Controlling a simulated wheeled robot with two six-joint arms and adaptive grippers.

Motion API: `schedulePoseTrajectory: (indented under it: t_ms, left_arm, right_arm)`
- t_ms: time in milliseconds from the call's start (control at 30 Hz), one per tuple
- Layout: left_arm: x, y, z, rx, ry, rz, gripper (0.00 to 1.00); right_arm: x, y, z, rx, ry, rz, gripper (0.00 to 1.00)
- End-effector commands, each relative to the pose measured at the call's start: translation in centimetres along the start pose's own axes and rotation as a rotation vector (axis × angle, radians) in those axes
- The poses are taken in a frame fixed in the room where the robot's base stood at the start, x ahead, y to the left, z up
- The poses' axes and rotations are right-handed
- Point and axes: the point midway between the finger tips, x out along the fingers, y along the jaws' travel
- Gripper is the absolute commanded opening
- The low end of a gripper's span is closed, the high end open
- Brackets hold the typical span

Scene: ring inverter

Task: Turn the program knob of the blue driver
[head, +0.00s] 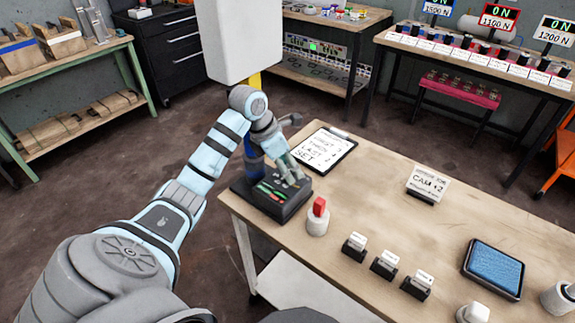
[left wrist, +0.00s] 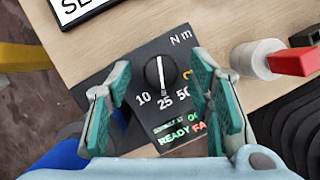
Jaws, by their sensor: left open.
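A dark box (head: 262,203) with a lit display stands at the left end of the wooden table. In the left wrist view, its black knob (left wrist: 160,73) carries a white line running nearly up and down. The marks 10, 25 and 50 and "N m" surround it. My left gripper (head: 289,176) is over the box, fingers pointing down at it. In the left wrist view, its open teal fingers (left wrist: 160,85) stand on either side of the knob, with gaps showing; contact is not visible. A blue part (head: 253,158) shows behind the box, partly hidden by my arm. My right gripper is not seen.
A clipboard (head: 325,149) lies just behind the box. A white cylinder with a red top (head: 317,216) stands close to its right. Several small label stands, a "CAM" sign (head: 427,183) and a blue pad (head: 493,267) are farther right. The table's middle is mostly clear.

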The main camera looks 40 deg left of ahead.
Motion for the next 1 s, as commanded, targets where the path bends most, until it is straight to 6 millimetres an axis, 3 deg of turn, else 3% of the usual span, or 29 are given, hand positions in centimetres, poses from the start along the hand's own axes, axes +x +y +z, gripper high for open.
schedulePoseTrajectory:
  t_ms: [33,333,667,1000]
  left_arm:
    - [0.0,0.0,0.0,0.0,0.0,0.0,0.47]
    - [0.0,-0.1,0.1,0.002,0.0,-0.001,0.0]
    - [-0.1,-0.1,0.2,-0.04,-0.001,0.015,0.0]
    - [-0.2,-0.3,0.3,-0.237,-0.001,0.096,0.0]
  right_arm:
    - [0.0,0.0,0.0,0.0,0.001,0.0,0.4]
    - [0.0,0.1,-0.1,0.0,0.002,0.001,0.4]
    - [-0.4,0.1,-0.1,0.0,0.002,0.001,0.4]
    - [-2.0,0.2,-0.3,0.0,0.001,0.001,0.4]
